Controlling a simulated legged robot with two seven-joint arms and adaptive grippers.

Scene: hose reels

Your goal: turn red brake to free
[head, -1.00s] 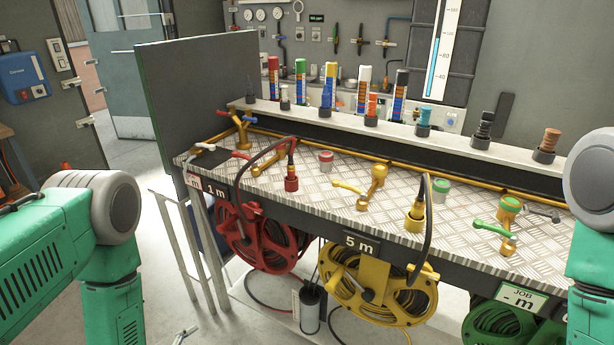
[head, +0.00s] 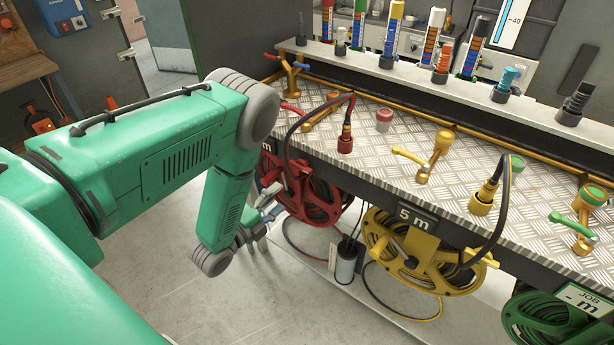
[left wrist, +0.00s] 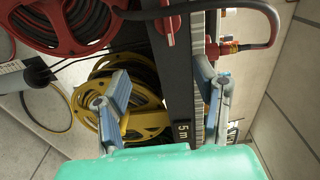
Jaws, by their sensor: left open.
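The red hose reel (head: 312,195) hangs under the bench, partly hidden by my left arm. It also shows at the upper left of the left wrist view (left wrist: 62,42). In that view a red lever-like part (left wrist: 167,24), which looks like the red brake, sits at the dark front edge of the bench. The head view does not show it clearly. My left gripper (head: 268,203) is in front of the red reel, below the bench edge. In the left wrist view its two fingers (left wrist: 163,92) are wide apart with nothing between them, and the red part is beyond them. My right gripper is out of view.
The metal bench top (head: 395,125) carries a red hose fitting (head: 345,143), a yellow fitting (head: 482,200) and brass valves. A yellow reel (head: 420,255) and a green reel (head: 550,322) hang to the right. Hoses loop over the front edge. The floor before the reels is mostly clear.

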